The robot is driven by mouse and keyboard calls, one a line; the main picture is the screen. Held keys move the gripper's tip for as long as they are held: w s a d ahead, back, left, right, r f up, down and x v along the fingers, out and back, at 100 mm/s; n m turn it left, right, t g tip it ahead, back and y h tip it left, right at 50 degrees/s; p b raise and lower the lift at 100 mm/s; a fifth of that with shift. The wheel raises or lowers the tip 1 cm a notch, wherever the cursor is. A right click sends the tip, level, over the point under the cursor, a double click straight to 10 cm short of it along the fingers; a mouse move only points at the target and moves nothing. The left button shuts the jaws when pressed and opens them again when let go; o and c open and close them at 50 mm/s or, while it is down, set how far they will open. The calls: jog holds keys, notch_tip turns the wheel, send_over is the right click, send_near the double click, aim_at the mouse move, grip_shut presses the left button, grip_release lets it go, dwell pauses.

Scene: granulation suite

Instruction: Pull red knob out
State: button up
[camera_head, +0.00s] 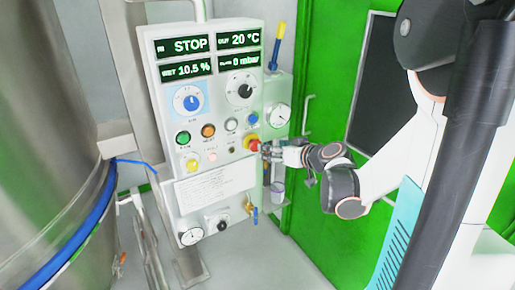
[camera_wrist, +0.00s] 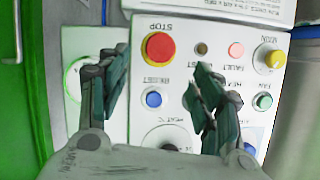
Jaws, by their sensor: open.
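The red knob (camera_head: 255,145) is a round red button on a yellow collar, on the right side of the white control panel (camera_head: 225,180). In the wrist view the red knob (camera_wrist: 158,47) sits under an upside-down STOP label. My gripper (camera_head: 268,150) is at the panel, just right of the knob. In the wrist view my gripper (camera_wrist: 161,62) is open, with its two dark fingers apart and nothing between the pads. The knob shows between and slightly beyond the fingertips. I cannot tell whether a finger touches it.
Close by on the panel are a blue button (camera_wrist: 153,98), a small dark button (camera_wrist: 201,48) and a yellow button (camera_wrist: 275,59). A gauge (camera_head: 279,115) is right of the panel. A steel vessel (camera_head: 45,130) stands left; a green door (camera_head: 325,75) is behind my arm.

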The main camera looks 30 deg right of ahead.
aim_at(256, 146)
jog(key=b+x, duration=0.2)
jog(key=x, duration=0.9)
jog(key=shift+f, duration=0.1)
grip_shut()
jog(key=shift+s+b, duration=0.3)
jog(key=shift+s, duration=0.45)
grip_release()
jog(key=v, duration=1.2)
